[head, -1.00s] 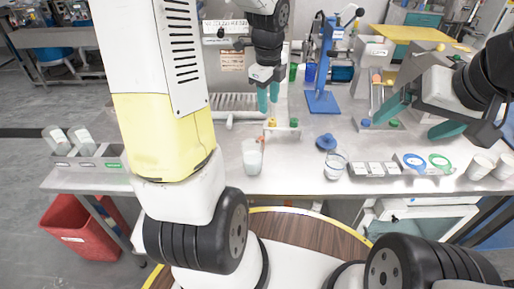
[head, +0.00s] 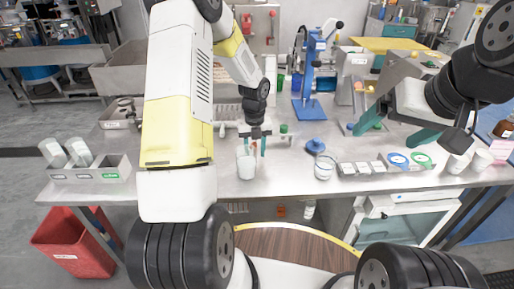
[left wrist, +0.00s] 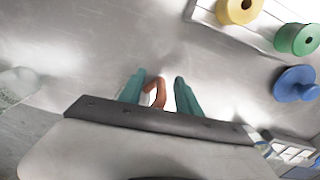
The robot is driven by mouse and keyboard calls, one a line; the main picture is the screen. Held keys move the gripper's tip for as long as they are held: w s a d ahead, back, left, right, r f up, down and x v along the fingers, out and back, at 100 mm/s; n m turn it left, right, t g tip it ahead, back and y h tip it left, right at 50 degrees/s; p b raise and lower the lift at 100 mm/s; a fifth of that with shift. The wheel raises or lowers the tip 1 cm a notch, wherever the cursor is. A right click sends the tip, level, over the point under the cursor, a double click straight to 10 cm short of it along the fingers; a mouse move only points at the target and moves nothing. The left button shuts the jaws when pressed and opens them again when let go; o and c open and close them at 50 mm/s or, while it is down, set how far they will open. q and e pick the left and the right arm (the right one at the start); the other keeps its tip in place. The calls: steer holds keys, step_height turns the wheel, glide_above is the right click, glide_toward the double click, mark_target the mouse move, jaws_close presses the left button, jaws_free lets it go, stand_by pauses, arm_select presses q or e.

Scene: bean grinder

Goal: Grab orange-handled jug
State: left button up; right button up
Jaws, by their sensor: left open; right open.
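The orange-handled jug (head: 246,167) is a whitish, see-through vessel standing upright near the table's front edge in the head view. Its orange handle (left wrist: 156,92) shows between the two teal fingers in the left wrist view; the jug's body is hidden there. My left gripper (head: 253,147) is open, just behind the jug, with its fingers on either side of the handle. I cannot tell whether they touch it. My right gripper (head: 398,126) is open and empty above the right part of the table, away from the jug.
A glass beaker (head: 324,168) and a blue knob-like piece (head: 315,146) stand right of the jug. A tray with tape rolls (head: 376,168) lies further right. A grey bin (head: 88,174) sits at the left front. A blue press (head: 311,80) stands behind.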

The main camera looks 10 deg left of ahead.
arm_select(q)
steer(key=shift+f, duration=0.85)
jaws_close()
stand_by(0.8)
